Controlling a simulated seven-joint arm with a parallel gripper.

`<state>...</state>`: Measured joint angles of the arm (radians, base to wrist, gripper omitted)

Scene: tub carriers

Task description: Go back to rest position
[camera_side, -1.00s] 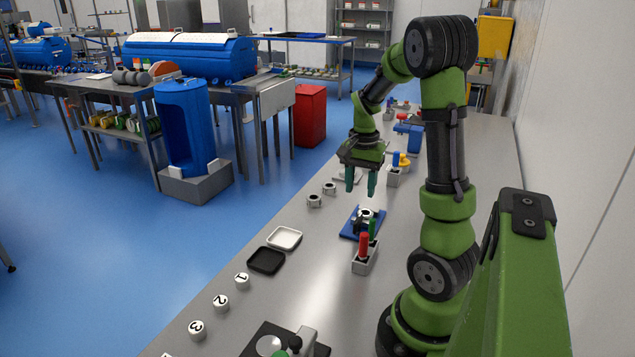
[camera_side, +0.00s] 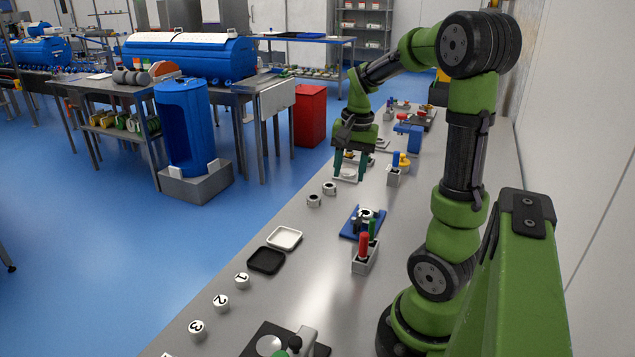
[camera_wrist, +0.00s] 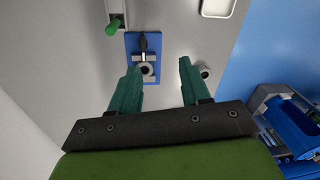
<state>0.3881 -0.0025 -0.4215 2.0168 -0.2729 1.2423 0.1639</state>
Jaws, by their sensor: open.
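My gripper (camera_side: 349,168) is open and empty, raised above the far part of the grey bench in the side view. Its two green fingers point down. In the wrist view my gripper (camera_wrist: 162,75) shows with its fingers spread wide. Between and beyond the fingertips is a blue fixture (camera_wrist: 134,42) with a grey ring part on it. The blue fixture (camera_side: 350,228) also shows in the side view, nearer than my gripper and apart from it.
Two small metal rings (camera_side: 321,194) stand near the bench's left edge. A white tray (camera_side: 284,238), a black tray (camera_side: 266,261) and numbered white caps (camera_side: 221,303) lie nearer. A grey block (camera_side: 365,259) holds red and green handles. A wall bounds the right side.

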